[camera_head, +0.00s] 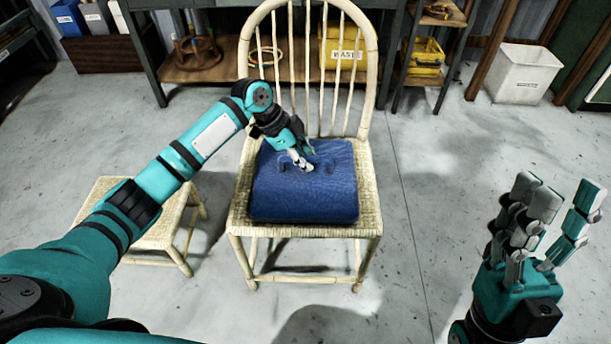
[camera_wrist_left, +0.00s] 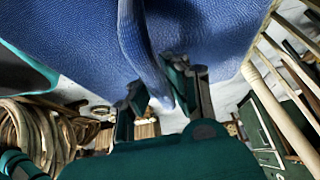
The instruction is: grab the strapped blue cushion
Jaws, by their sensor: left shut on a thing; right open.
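The blue cushion (camera_head: 305,195) lies on the woven seat (camera_head: 366,192) of a rattan chair in the head view. A blue strap stands up from its top. My left gripper (camera_head: 303,163) reaches down to the cushion's top and is shut on the strap. In the left wrist view, the strap (camera_wrist_left: 140,45) runs between the fingers of my left gripper (camera_wrist_left: 165,95), with the blue cushion (camera_wrist_left: 225,30) behind it. My right gripper (camera_head: 545,215) is open and empty at the lower right, well apart from the chair.
A small woven stool (camera_head: 100,188) stands left of the chair. A white bin (camera_head: 522,74) stands at the back right. The floor right of the chair is clear.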

